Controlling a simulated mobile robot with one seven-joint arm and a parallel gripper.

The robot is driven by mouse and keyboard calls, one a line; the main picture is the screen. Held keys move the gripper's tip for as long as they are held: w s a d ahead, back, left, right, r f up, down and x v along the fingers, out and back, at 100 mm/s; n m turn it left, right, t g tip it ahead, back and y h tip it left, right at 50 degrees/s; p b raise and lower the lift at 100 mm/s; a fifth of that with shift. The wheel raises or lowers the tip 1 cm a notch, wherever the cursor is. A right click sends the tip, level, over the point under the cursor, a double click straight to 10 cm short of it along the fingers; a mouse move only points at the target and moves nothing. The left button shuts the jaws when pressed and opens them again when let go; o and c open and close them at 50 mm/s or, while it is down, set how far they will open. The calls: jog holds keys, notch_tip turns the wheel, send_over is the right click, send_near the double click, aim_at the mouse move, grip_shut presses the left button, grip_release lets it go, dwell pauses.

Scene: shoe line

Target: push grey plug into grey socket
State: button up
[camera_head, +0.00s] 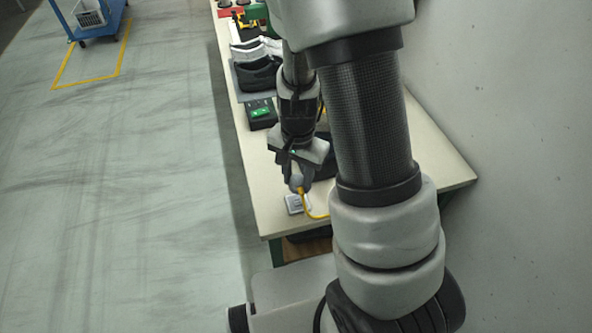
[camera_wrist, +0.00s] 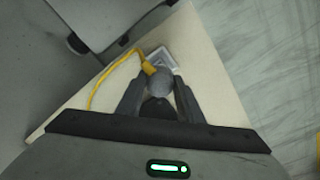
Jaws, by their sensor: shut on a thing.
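My gripper (camera_head: 298,186) is shut on the grey plug (camera_head: 296,182), low over the near end of the table. In the wrist view the round grey plug (camera_wrist: 151,83) sits between the two fingers of my gripper (camera_wrist: 157,92), with a yellow cable (camera_wrist: 122,60) leading off it. The grey socket (camera_head: 294,204) is a small light block on the tabletop, just below the plug in the head view. In the wrist view the socket (camera_wrist: 162,57) shows just beyond the plug, partly covered by it. I cannot tell whether plug and socket touch.
The pale table (camera_head: 262,190) runs away from me beside a wall on the right. Further along it are a black box with a green top (camera_head: 262,114), a black shoe (camera_head: 258,75) and white shoes (camera_head: 256,50). A blue cart (camera_head: 98,26) stands on the floor far left.

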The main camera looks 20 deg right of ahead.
jog(key=b, duration=0.5)
send_over(298, 202)
jog(key=shift+f, duration=2.85)
jog(key=shift+f+b, duration=0.4)
jog(key=shift+f, duration=0.25)
jog(key=o, duration=1.1)
jog(key=shift+a, duration=0.1)
jog(key=shift+o, duration=0.2)
notch_tip(298, 202, up, 18)
jog(key=p, duration=0.3)
jog(key=s+r+n+t, duration=0.2)
jog(key=s+r+n, duration=0.2)
jog(key=s+r, duration=0.2)
jog(key=s+r+n+t+p, duration=0.1)
jog(key=s+r+n+t, duration=0.2)
jog(key=r, duration=0.7)
jog(key=s+n, duration=0.1)
jog(key=s, duration=0.1)
jog(key=shift+s+r+n+t, duration=0.2)
jog(key=shift+s+n+t, duration=0.1)
jog(key=shift+s+n, duration=0.1)
